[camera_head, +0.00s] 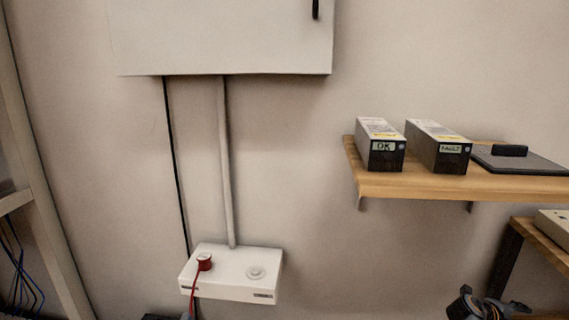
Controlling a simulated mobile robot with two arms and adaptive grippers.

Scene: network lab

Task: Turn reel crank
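No reel with a crank can be made out in this view. A dark jointed part at the bottom right edge appears to be my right gripper (487,304). It is cut off by the frame, and its opening cannot be judged. It is below the wooden shelf and apart from the white wall box. My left gripper is out of view.
A white wall box (232,272) carries a red plug (204,262) with a red cable and a round white fitting (256,272). A wooden shelf (440,187) holds modules labelled OK (381,146) and FAULT (438,148), plus a dark pad (520,160). A cabinet (220,38) hangs above.

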